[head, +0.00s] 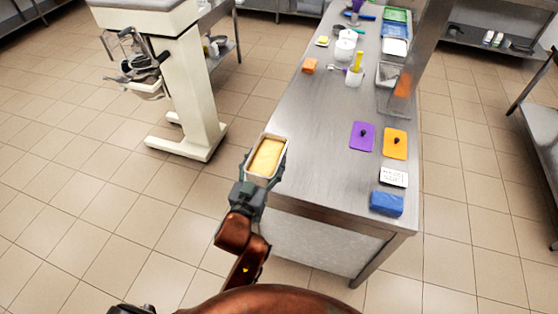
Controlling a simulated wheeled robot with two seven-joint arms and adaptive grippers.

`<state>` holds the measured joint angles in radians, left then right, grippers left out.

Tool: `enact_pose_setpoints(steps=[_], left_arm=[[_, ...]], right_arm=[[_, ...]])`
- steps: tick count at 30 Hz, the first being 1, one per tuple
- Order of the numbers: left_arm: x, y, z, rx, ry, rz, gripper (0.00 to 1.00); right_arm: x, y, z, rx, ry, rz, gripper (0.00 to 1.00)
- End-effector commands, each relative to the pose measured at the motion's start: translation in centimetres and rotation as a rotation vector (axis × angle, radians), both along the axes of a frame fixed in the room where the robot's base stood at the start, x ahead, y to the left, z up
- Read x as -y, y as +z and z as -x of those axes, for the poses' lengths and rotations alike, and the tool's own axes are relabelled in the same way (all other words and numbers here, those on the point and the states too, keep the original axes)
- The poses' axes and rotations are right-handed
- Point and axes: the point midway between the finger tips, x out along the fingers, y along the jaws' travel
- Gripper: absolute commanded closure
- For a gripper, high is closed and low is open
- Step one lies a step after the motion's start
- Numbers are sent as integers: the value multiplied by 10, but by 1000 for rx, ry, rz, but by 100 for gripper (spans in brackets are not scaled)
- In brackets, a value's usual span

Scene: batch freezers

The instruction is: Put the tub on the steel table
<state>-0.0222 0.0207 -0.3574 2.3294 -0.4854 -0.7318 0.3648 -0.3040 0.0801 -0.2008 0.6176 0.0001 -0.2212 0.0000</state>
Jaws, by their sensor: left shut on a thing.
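The tub (266,157) is a small rectangular container with a pale rim and yellow contents. My left gripper (256,179) is shut on its near end and holds it roughly level. In the head view the tub overlaps the left edge of the steel table (325,165), near the table's front left corner. I cannot tell its height above the tabletop. My right gripper is not in view.
The table's near left part is bare. Containers stand further back. A cream machine (185,85) stands on the left.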

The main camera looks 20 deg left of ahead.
Motion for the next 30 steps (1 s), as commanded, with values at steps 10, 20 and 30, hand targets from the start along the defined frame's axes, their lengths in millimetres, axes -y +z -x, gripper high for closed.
enact_pose_setpoints(steps=[10,20,30], left_arm=[[3,-34,-77,3,0,-3,82],[4,-79,-113,3,0,0,82],[4,-105,-124,1,0,0,82]], right_arm=[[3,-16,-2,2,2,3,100],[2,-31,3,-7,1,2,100],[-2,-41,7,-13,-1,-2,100]])
